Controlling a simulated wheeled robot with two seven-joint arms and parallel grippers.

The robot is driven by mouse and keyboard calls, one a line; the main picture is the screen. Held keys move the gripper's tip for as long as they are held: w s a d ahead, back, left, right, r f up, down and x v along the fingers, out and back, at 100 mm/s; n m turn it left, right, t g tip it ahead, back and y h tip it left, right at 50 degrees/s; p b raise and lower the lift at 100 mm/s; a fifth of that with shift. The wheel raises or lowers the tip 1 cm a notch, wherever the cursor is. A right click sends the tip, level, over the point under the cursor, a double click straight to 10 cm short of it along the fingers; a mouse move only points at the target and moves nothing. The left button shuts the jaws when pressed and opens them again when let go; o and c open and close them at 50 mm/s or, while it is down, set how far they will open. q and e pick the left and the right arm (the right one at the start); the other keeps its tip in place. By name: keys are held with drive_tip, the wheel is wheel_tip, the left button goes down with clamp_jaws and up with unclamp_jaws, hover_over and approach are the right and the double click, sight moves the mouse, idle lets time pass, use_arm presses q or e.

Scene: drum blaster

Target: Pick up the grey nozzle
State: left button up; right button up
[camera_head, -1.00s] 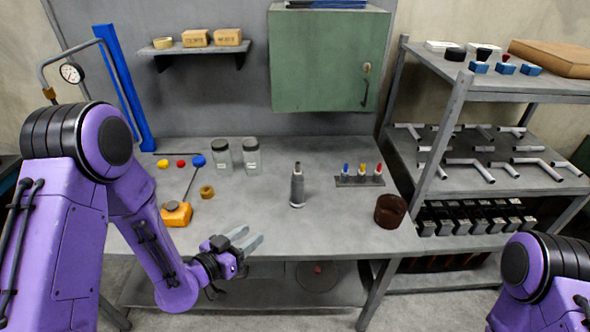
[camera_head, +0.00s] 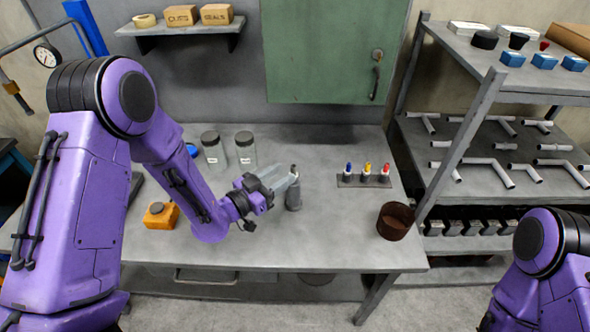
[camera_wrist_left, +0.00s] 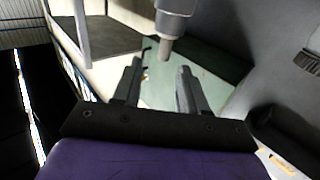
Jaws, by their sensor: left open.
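The grey nozzle (camera_head: 294,196) stands upright on the workbench, a slim grey cylinder with a narrower dark tip. In the left wrist view the nozzle (camera_wrist_left: 175,20) shows at the top, just beyond the two spread fingers (camera_wrist_left: 160,68). I cannot tell whether a finger touches it. My right gripper is out of view; only part of that arm shows at the lower right.
Two glass jars (camera_head: 245,150) stand behind my left arm. A rack (camera_head: 362,181) with blue, yellow and red-tipped pieces and a brown cup (camera_head: 395,221) are to the right. The bench front is clear.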

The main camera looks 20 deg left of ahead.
sight(294, 166)
use_arm(q)
drive_tip(key=p+x, duration=0.2)
drive_tip(key=x, duration=0.2)
drive_tip(key=shift+w+a, duration=0.1)
drive_tip(key=shift+w, duration=0.25)
drive_tip(key=shift+w+d+f, duration=0.1)
drive_tip(key=shift+w+d, duration=0.2)
drive_tip(key=shift+w, duration=0.05)
clamp_jaws()
